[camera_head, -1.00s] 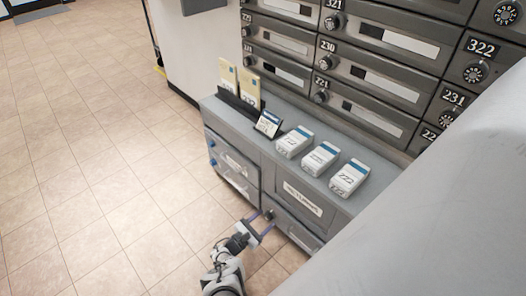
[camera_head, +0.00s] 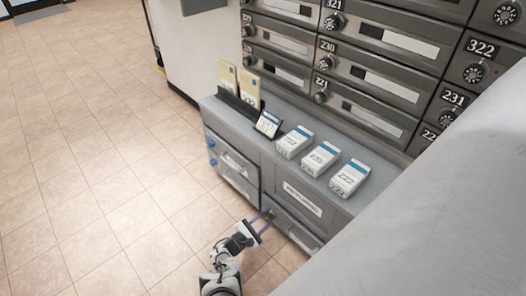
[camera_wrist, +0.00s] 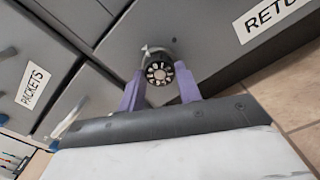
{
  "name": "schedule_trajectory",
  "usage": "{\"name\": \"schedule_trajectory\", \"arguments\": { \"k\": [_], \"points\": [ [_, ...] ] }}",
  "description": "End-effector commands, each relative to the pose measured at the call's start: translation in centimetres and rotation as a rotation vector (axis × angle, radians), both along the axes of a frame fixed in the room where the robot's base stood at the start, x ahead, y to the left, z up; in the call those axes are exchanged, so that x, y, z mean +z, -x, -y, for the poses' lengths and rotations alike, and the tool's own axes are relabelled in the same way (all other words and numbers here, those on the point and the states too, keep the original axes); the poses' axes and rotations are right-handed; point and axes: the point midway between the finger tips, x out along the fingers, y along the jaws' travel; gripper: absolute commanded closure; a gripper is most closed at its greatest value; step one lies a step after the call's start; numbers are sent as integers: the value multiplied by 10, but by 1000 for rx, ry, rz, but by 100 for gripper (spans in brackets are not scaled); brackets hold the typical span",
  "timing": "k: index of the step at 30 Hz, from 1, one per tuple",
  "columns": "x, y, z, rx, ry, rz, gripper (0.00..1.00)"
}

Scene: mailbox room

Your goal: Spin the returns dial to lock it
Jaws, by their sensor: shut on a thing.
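The returns dial (camera_wrist: 158,72) is a small round black knob with white marks around its face, on the grey cabinet front. A label reading "RETU…" (camera_wrist: 270,18) sits to its right in the wrist view. My gripper (camera_wrist: 160,85) has its two purple fingers on either side of the dial, shut on it. In the head view my gripper (camera_head: 262,223) is at the lower cabinet front, and the dial (camera_head: 269,213) shows small between the fingers. The drawer around it is closed.
A packets drawer (camera_head: 233,170) with blue knobs is to the left. On the counter (camera_head: 262,147) stand several white boxes (camera_head: 321,156), a small sign (camera_head: 268,124) and yellow cards (camera_head: 249,88). Grey mailboxes (camera_head: 370,80) rise behind. The tiled floor (camera_head: 110,150) is clear.

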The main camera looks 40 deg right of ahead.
Motion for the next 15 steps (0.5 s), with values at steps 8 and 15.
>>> {"name": "schedule_trajectory", "arguments": {
  "k": [8,15],
  "points": [
    [-1,0,0,-1,-16,169,89],
    [-1,0,0,-1,-21,248,89]
  ]
}}
